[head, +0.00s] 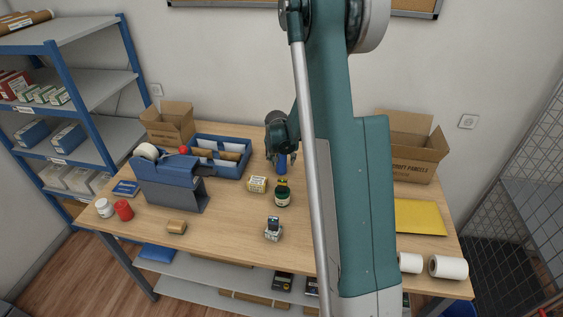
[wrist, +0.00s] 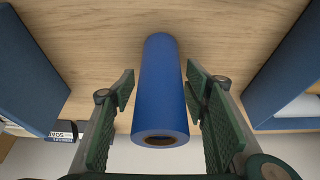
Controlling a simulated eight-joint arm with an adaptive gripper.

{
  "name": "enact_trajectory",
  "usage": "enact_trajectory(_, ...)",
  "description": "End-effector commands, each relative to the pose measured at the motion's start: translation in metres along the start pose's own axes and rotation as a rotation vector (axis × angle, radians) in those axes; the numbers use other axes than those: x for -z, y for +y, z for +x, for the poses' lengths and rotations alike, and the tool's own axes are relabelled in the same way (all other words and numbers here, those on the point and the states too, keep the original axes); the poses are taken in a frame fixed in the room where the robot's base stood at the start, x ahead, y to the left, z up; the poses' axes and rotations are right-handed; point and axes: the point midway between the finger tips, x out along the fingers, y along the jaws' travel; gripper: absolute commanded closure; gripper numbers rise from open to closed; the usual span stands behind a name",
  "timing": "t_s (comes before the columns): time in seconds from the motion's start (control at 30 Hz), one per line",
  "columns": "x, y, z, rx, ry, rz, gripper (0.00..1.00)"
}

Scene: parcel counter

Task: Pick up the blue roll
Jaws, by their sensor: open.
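In the head view the blue roll (head: 282,163) is a small blue shape partly hidden by my gripper. My gripper (wrist: 160,88) is open, with one finger on each side of the roll. A gap shows between each finger and the roll, so it is not gripped. In the head view my gripper (head: 281,158) is low over the table, left of my arm.
A blue tray (head: 232,172) stands to the left of my gripper. Cardboard boxes (head: 170,122) stand at the back.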

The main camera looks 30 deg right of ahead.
Motion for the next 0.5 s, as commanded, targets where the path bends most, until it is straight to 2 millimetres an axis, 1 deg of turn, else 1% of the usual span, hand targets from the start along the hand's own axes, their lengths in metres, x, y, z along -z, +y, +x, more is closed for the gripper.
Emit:
enact_trajectory(0.3,0.0000,0.0000,-0.0001,0.000,0.000,0.000,0.54)
enact_trajectory(0.37,0.0000,0.0000,-0.0001,0.000,0.000,0.000,0.61)
enact_trajectory(0.5,0.0001,0.0000,-0.0001,0.000,0.000,0.000,0.79)
